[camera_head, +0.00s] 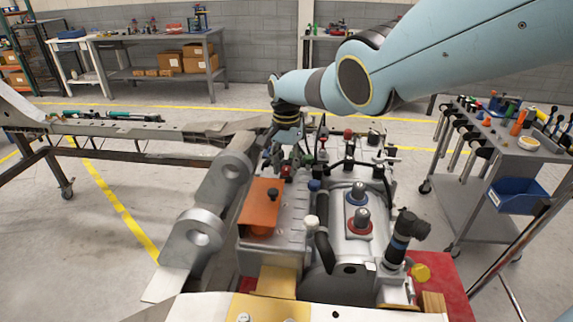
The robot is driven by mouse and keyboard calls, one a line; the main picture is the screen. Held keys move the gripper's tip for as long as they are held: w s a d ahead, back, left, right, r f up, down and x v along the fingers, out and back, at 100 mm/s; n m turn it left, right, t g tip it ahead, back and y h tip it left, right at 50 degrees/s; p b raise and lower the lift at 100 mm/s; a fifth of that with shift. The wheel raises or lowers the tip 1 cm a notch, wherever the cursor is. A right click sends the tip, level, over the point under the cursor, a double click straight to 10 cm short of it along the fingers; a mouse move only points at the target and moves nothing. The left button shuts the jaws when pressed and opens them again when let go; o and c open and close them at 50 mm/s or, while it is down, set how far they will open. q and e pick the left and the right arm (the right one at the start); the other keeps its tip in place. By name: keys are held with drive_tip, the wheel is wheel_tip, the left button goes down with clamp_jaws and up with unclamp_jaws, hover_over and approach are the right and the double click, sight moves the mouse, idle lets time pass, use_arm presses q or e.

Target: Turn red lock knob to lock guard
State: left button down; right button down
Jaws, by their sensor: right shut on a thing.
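My right gripper (287,150) reaches down from the upper right to the far end of the orange guard (262,218). It is shut on the small red lock knob (286,171), though its fingers look small and dark and the contact is hard to make out. The orange guard lies flat on the left side of the grey metal chassis unit and has a black knob (272,194) on it. My left gripper is not in view.
A black hose fitting (405,235) rises at the right. A grey frame rail (215,205) runs along the left. A tool cart (510,150) stands at the right.

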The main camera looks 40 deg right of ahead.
sight(286, 168)
drive_tip(key=shift+m, duration=0.3)
drive_tip(key=c, duration=1)
unclamp_jaws()
drive_tip(key=shift+r, duration=0.1)
drive_tip(key=shift+w+d+r, duration=0.1)
drive_tip(key=shift+r, duration=0.5)
wheel_tip(286, 168, up, 11)
drive_tip(key=shift+f, duration=0.15)
drive_tip(key=shift+f, duration=0.1)
